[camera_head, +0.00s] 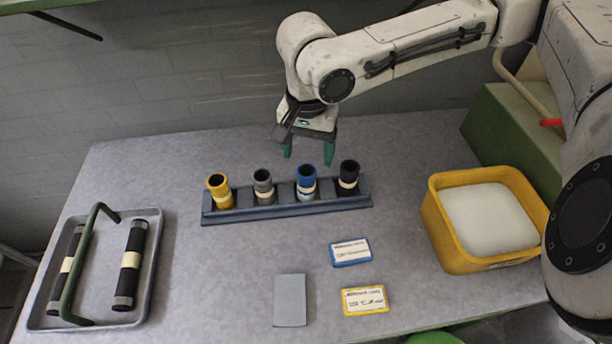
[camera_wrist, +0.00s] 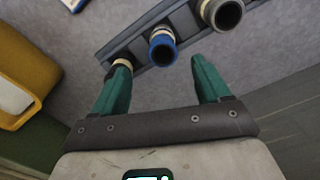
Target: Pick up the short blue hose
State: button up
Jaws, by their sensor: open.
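The short blue hose (camera_head: 306,180) stands upright in a grey-blue rack (camera_head: 240,214), with a pale band around it. It is between a grey hose (camera_head: 263,186) and a black hose (camera_head: 348,177). My gripper (camera_head: 308,153) is open and empty, with green fingers pointing down, above and behind the rack near the blue hose. In the wrist view the blue hose (camera_wrist: 162,47) shows ahead of the gap between my fingertips (camera_wrist: 160,66). The left finger there overlaps the black hose and hides much of it.
A yellow hose (camera_head: 219,191) stands at the rack's left end. A tray (camera_head: 150,262) with long black hoses and a green handle lies at left. A yellow bin (camera_head: 437,222) is at right. Blue (camera_head: 350,251) and yellow (camera_head: 365,300) cards and a grey plate (camera_head: 290,300) lie in front.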

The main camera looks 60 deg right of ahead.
aim_at(307, 178)
jog(key=f, duration=0.9)
jog(key=shift+w+d+f, duration=0.15)
jog(key=shift+w+f, duration=0.05)
jog(key=shift+f, duration=0.05)
jog(key=shift+c, duration=0.2)
jog(key=c, duration=1.2)
jog(key=shift+r+p, duration=0.2)
jog(key=shift+p, duration=0.15)
